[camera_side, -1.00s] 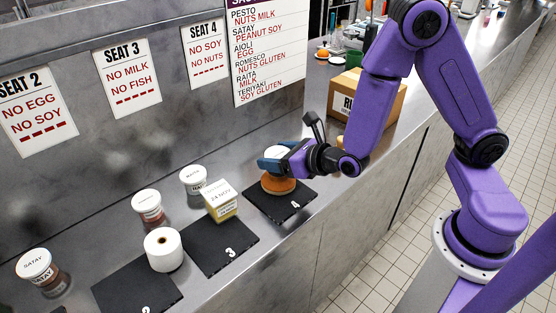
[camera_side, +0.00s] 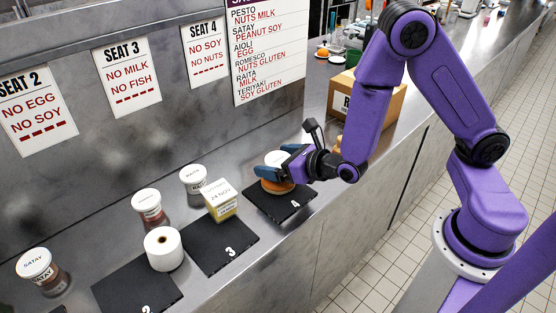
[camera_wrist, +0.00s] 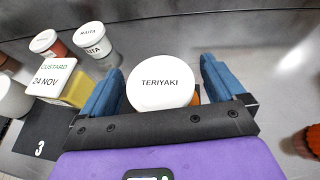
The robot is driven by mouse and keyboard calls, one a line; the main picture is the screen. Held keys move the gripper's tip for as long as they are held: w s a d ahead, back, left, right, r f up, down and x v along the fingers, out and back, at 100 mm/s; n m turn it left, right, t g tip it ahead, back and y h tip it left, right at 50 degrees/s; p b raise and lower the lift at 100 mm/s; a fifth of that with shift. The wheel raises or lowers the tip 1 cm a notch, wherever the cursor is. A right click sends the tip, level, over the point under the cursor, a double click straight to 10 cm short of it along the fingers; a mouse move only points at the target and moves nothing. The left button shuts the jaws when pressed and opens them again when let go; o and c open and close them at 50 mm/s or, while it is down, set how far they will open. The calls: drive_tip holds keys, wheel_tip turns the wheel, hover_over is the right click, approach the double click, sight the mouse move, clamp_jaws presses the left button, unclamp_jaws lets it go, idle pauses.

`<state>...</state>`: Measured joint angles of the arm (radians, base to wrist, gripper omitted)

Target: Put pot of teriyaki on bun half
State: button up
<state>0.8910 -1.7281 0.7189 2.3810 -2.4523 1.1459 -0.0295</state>
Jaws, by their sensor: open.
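The teriyaki pot shows its white lid marked TERIYAKI (camera_wrist: 160,92) between my fingers in the wrist view; the lid also shows in the side view (camera_side: 275,157). It appears to rest on the brown bun half (camera_side: 280,188) on the black mat numbered 4 (camera_side: 290,207). A sliver of the bun shows beside the lid in the wrist view (camera_wrist: 196,97). My gripper (camera_side: 277,162) is open, with its blue fingers (camera_wrist: 160,80) on either side of the pot. The pot's body is mostly hidden.
A yellow custard tub (camera_side: 221,203) stands by mat 3 (camera_side: 215,250). A raita pot (camera_side: 193,180), another lidded pot (camera_side: 148,207), a satay pot (camera_side: 37,268) and a white roll (camera_side: 163,250) stand to the left. A cardboard box (camera_side: 380,105) is behind my arm.

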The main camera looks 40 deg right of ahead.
drive_tip(key=shift+r, duration=0.2)
drive_tip(key=v, duration=0.7)
drive_tip(key=shift+s, duration=0.2)
drive_tip(key=shift+r, duration=0.1)
drive_tip(key=s+d+r+m+g+h, duration=0.2)
drive_tip(key=d+m+h, duration=0.25)
drive_tip(key=m, duration=0.25)
drive_tip(key=s+d+r+m+g+h, duration=0.2)
drive_tip(key=d+r+m+h, duration=0.15)
drive_tip(key=d+m, duration=0.3)
drive_tip(key=s+a+m+g+y, duration=0.3)
drive_tip(key=s+m, duration=0.3)
drive_tip(key=s, duration=0.2)
drive_tip(key=s+a+m+g+y, duration=0.3)
drive_tip(key=s+m+g, duration=0.2)
drive_tip(key=s, duration=0.3)
drive_tip(key=shift+a+r+m+g, duration=0.25)
drive_tip(key=shift+r+m+g, duration=0.1)
drive_tip(key=shift+g, duration=0.25)
